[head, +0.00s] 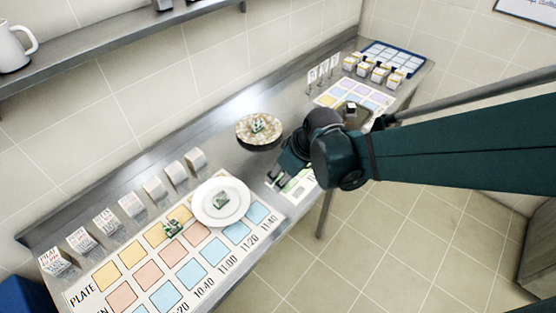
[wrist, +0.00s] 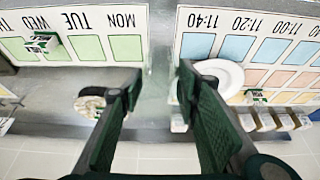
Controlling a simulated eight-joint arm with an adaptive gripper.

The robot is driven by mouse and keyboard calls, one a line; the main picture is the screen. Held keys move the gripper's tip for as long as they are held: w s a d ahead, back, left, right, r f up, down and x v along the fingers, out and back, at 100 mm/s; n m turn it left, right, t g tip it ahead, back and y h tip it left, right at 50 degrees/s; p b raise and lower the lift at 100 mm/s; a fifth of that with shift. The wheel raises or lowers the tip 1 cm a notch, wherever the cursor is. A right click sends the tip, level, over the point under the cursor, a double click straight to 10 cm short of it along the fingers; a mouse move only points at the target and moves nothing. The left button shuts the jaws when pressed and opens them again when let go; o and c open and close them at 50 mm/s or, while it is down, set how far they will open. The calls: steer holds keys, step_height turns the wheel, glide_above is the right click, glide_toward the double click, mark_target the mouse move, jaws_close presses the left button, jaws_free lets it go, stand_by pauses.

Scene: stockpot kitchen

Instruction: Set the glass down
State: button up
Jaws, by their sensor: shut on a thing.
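Below the fingers is a bare grey strip (wrist: 162,40) between the weekday sheet (wrist: 85,50) and the time sheet (wrist: 240,30). I cannot tell whether the glass touches the counter.
A white plate (head: 205,216) with a small green item sits on the time sheet (head: 125,272). A speckled dish (head: 243,137) stands behind my gripper. Several white blocks (head: 130,205) line the back edge. A blue tray (head: 414,61) is at the far end.

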steer(key=shift+f, duration=0.1)
steer(key=shift+f+b, duration=0.6)
steer(key=shift+f, duration=2.25)
steer(key=shift+f+b, duration=0.5)
steer(key=shift+f, duration=1.6)
steer(key=shift+f, duration=0.15)
steer(key=o, duration=0.9)
steer(key=shift+o, duration=0.2)
steer(key=shift+r, duration=0.35)
steer(key=p+v, duration=0.2)
steer(key=v, duration=0.9)
steer(key=shift+r+p, duration=0.25)
steer(key=shift+p, duration=0.05)
